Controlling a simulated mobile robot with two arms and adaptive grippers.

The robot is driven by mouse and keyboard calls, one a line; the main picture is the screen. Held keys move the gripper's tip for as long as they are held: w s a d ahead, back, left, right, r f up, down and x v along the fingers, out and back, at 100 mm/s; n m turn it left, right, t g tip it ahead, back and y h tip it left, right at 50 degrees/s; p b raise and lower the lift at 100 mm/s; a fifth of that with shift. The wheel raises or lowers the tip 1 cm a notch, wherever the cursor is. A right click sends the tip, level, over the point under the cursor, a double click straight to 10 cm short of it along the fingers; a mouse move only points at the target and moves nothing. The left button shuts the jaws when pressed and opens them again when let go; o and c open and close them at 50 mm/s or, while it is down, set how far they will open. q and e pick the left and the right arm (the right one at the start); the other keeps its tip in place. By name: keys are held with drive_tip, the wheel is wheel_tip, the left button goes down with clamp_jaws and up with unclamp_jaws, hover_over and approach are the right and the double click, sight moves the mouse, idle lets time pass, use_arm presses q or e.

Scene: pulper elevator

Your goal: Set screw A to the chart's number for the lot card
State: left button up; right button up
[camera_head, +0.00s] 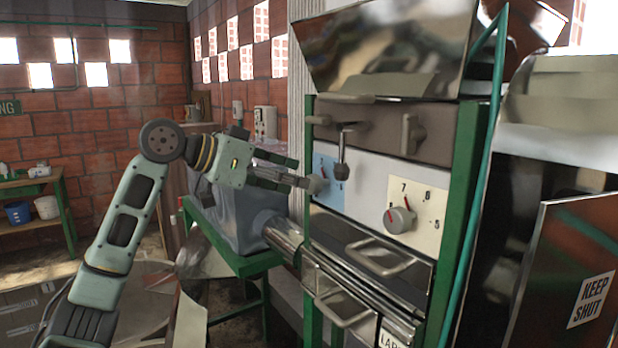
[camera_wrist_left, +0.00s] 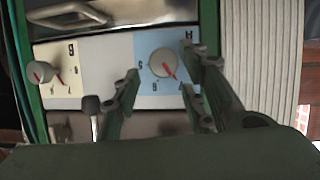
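Screw A is the grey knob with a red pointer mark on the blue plate; it shows in the left wrist view (camera_wrist_left: 162,64). Its blue plate (camera_head: 328,166) is partly hidden by my gripper and a crank in the head view. In the left wrist view the pointer slants down and right, roughly towards the inverted 7. My left gripper (camera_head: 303,180) faces the plate with its fingers apart, one to each side of the knob in the wrist view; contact cannot be told. My right gripper is not in view. I make out no lot card or chart.
A second knob (camera_head: 398,220) sits on a cream plate (camera_head: 430,209) to the right. A dark-knobbed crank (camera_head: 342,171) hangs close right of my gripper. Metal handles (camera_head: 380,260), a shiny cylinder (camera_head: 283,237) and a green frame (camera_head: 455,200) surround the panel.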

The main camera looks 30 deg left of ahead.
sight(312, 183)
use_arm(q)
drive_tip(key=p+x, duration=0.1)
drive_tip(key=x, duration=0.4)
drive_tip(key=shift+w+d, duration=0.15)
drive_tip(key=shift+w, duration=0.05)
drive_tip(key=shift+s, duration=0.25)
drive_tip(key=shift+c, duration=0.8)
drive_tip(key=shift+w, duration=0.15)
drive_tip(key=c, duration=0.6)
clamp_jaws()
drive_tip(key=shift+n, duration=0.3)
drive_tip(key=n+h, duration=0.1)
drive_tip(key=n+h+p, duration=0.1)
drive_tip(key=shift+a+n, duration=0.25)
drive_tip(key=shift+n, duration=0.05)
drive_tip(key=n+h, duration=0.2)
drive_tip(key=n, duration=0.1)
drive_tip(key=shift+w+a, duration=0.1)
drive_tip(key=shift+a, duration=0.05)
drive_tip(key=shift+a+r+n+h, duration=0.15)
drive_tip(key=shift+n+h, duration=0.45)
drive_tip(key=shift+n, duration=0.6)
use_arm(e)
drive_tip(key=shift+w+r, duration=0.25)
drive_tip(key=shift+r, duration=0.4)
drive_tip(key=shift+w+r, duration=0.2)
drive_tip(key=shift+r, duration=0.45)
use_arm(q)
drive_tip(key=shift+r, duration=0.1)
